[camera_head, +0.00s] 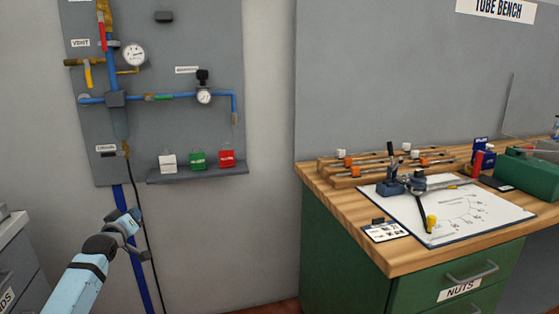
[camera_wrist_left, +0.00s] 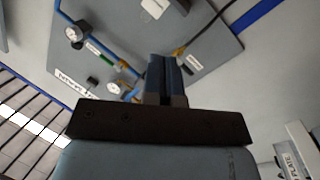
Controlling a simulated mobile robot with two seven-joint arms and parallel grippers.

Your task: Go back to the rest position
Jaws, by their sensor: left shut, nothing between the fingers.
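My left gripper (camera_head: 131,217) is at the lower left of the head view, at the end of my light blue arm. It is in front of the wall, below the grey pipe panel (camera_head: 215,50), and appears clear of it. In the left wrist view its two dark blue fingers (camera_wrist_left: 166,78) are together with nothing between them. Behind them the panel (camera_wrist_left: 205,35) shows tilted. My right gripper is in neither view.
A blue pipe (camera_head: 137,262) and a black cable run down the wall close to my left gripper. Padlocks sit on a shelf (camera_head: 198,174) on the panel. A wooden bench (camera_head: 400,262) with tools stands at right. A grey cabinet (camera_head: 18,265) is at far left.

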